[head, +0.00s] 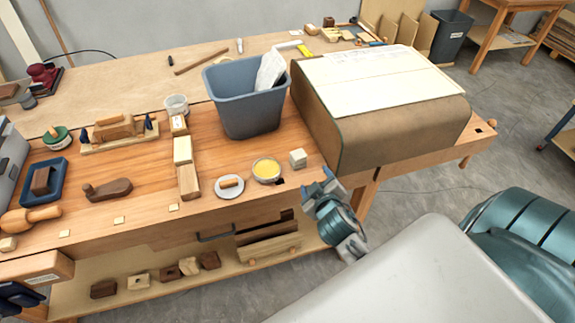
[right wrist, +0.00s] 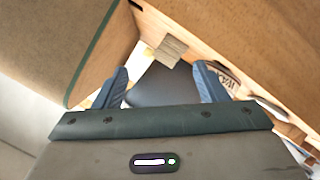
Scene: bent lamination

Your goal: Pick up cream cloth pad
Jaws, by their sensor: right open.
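A small cream, soft-looking piece (head: 182,150) lies among wooden blocks left of the bin; I cannot tell for sure that it is the cloth pad. A crumpled whitish cloth (head: 271,72) hangs in the grey-blue bin (head: 240,110). My right gripper (head: 319,186) is at the bench's front edge, below the curved brown form, apart from both pale things. In the right wrist view its two blue fingers (right wrist: 162,80) stand apart with nothing gripped. A small wooden block (right wrist: 172,48) shows beyond them. My left gripper is not clearly seen.
The brown curved form (head: 385,145) with a pale sheet (head: 378,80) on top stands right of the bin. A yellow wax tin (head: 266,169), a white dish (head: 230,188) and a cube (head: 298,158) sit near the front edge. Several tools crowd the bench's left.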

